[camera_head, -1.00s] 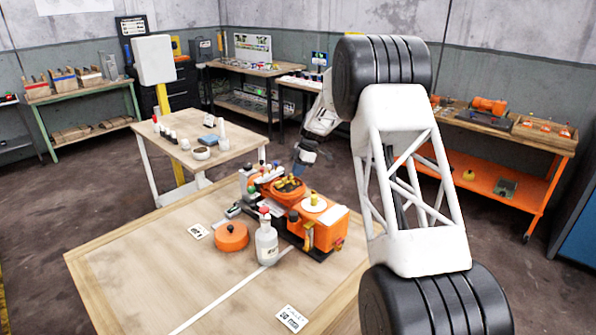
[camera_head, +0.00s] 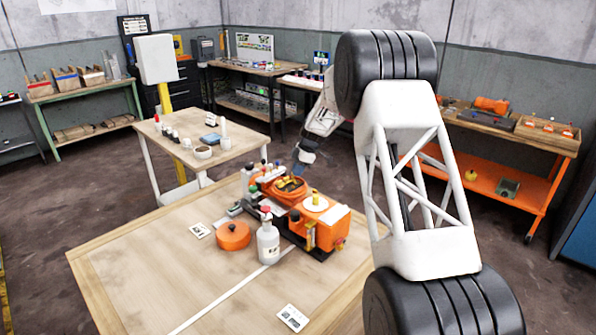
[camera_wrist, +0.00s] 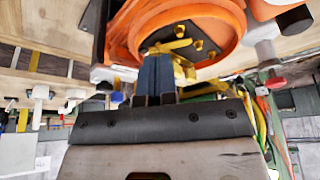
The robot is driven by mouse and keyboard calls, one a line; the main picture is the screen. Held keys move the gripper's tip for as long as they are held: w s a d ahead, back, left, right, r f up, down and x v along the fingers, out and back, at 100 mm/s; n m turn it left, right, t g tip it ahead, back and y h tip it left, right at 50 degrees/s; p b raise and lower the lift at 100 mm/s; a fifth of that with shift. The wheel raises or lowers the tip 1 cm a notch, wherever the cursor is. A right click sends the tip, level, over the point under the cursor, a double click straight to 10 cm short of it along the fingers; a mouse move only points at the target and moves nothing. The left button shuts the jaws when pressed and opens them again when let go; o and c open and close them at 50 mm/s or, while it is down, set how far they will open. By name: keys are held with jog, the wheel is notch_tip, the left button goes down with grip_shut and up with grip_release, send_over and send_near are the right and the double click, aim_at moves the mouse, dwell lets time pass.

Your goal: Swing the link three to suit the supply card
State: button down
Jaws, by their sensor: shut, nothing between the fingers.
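The orange machine's round open housing (camera_head: 288,188) stands on the table. In the wrist view the housing (camera_wrist: 205,15) holds brass studs (camera_wrist: 198,45) and yellow link bars (camera_wrist: 172,46). I cannot tell which bar is link three. My gripper (camera_wrist: 158,72) is shut and empty, its blue fingertips at the housing's rim beside the yellow bars. Whether they touch a bar is unclear. In the head view my gripper (camera_head: 298,168) is small, behind the housing. Two small printed cards lie on the table, one at the left (camera_head: 200,230) and one at the front (camera_head: 292,317); their print is unreadable.
An orange round lid (camera_head: 233,236) and a pale bottle with a red cap (camera_head: 268,242) stand in front of the machine. The table's left and front (camera_head: 150,270) are mostly clear.

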jog(key=shift+s+m, duration=0.1)
jog(key=shift+m, duration=0.3)
jog(key=shift+s+a+m+t, duration=0.15)
jog(key=shift+m+t, duration=0.25)
jog(key=shift+m, duration=0.5)
jog(key=shift+s+m+t, duration=0.15)
jog(key=shift+m+t, duration=0.25)
jog(key=shift+m, duration=0.5)
jog(key=m+t, duration=0.1)
jog(key=m, duration=0.2)
jog(key=shift+s+a+h, duration=0.1)
jog(key=shift+h, duration=0.2)
jog(key=shift+s+a+m, duration=0.1)
jog(key=shift+m, duration=0.4)
jog(key=shift+f, duration=0.1)
jog(key=shift+s+a+m+t, duration=0.15)
jog(key=shift+m+t, duration=0.25)
jog(key=shift+m, duration=0.4)
jog(key=shift+a, duration=0.1)
